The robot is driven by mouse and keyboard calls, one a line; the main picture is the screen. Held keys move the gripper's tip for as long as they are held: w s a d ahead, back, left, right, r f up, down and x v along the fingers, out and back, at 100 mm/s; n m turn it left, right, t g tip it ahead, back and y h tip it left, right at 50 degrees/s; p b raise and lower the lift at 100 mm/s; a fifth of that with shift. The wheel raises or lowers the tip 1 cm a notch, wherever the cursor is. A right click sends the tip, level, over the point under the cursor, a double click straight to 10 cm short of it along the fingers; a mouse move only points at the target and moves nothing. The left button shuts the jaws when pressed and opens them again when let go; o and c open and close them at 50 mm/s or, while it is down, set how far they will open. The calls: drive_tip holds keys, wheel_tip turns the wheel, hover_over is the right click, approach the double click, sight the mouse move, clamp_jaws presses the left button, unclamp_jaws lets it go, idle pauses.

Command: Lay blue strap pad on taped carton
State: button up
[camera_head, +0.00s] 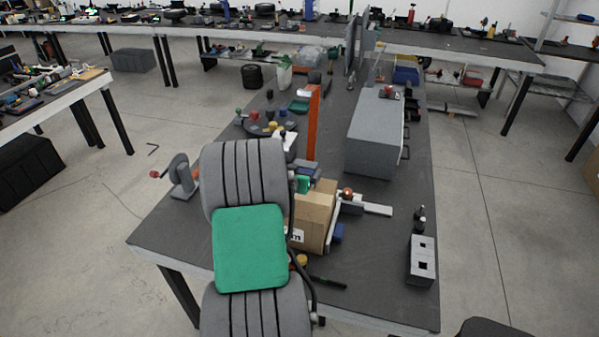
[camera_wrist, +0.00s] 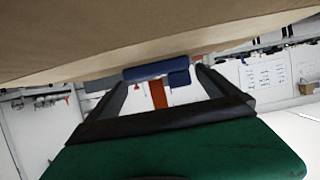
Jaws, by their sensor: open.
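The taped carton (camera_head: 312,218) is a brown cardboard box on the grey table in the head view, partly hidden behind my arm. Its brown face (camera_wrist: 90,35) fills the top of the wrist view. A blue padded piece, seemingly the strap pad (camera_wrist: 155,70), shows by the carton's edge in the wrist view, between my finger ends; contact is unclear. A small blue item (camera_head: 338,233) also shows right of the carton; I cannot tell whether it is the same piece. My gripper (camera_wrist: 166,80) has its dark fingers apart and holds nothing visible.
An orange post (camera_head: 313,122) stands behind the carton. A large grey case (camera_head: 375,135) is at the back right, and a grey slotted block (camera_head: 421,260) at the right edge. A grey clamp-like tool (camera_head: 181,177) is at left. The table's front right is mostly clear.

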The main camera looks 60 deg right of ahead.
drive_tip(key=shift+r+p, duration=0.35)
drive_tip(key=shift+p, duration=0.05)
drive_tip(key=b+v, duration=0.1)
drive_tip(key=v, duration=0.5)
drive_tip(key=b+v, duration=0.1)
drive_tip(key=v, duration=0.5)
drive_tip(key=shift+f, duration=0.25)
drive_tip(key=w+a+n+t+y, duration=0.2)
drive_tip(key=w+a+n+y, duration=0.35)
drive_tip(key=a, duration=0.75)
drive_tip(key=w+a+n+t+y, duration=0.2)
drive_tip(key=w+a+n+y, duration=0.1)
drive_tip(key=w+a, duration=0.8)
drive_tip(key=s+a+r+n+g+y, duration=0.1)
drive_tip(key=s+a+n, duration=0.3)
drive_tip(key=a, duration=0.7)
drive_tip(key=s+a+r+n+g+y, duration=0.1)
drive_tip(key=s+a+n+y, duration=0.2)
drive_tip(key=a, duration=0.8)
drive_tip(key=shift+s+n+y, duration=0.35)
drive_tip(key=shift+s+n, duration=0.2)
drive_tip(key=shift+s, duration=0.4)
